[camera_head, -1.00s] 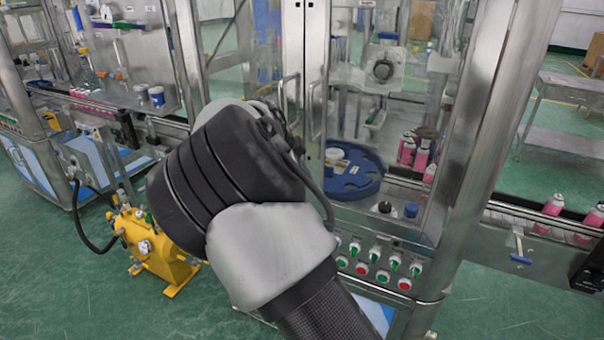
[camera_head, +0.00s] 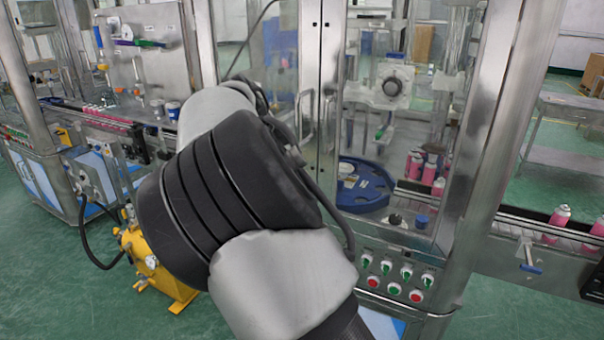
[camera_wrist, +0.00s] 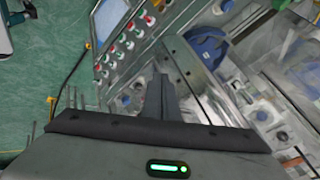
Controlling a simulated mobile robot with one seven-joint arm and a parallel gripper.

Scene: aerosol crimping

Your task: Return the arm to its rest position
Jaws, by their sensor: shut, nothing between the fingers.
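My arm (camera_head: 215,190) rises from the bottom of the head view and bends in front of the crimping machine. My gripper is not visible in the head view; my own arm links fill the middle there. In the wrist view my gripper (camera_wrist: 158,85) shows at the centre with its fingers together and nothing between them. The machine's button panel (camera_wrist: 125,38) is beyond it, tilted, at the upper left. The blue round turntable (camera_wrist: 208,48) is to the right of the fingers. I cannot tell the exact gap between my gripper and the machine.
The machine's steel-framed glass enclosure (camera_head: 310,70) stands close beyond my arm. The blue turntable also shows in the head view (camera_head: 372,192). A yellow pump unit (camera_head: 150,262) is on the floor at left. Pink cans (camera_head: 557,220) stand on the conveyor at right. Green floor is open at bottom left.

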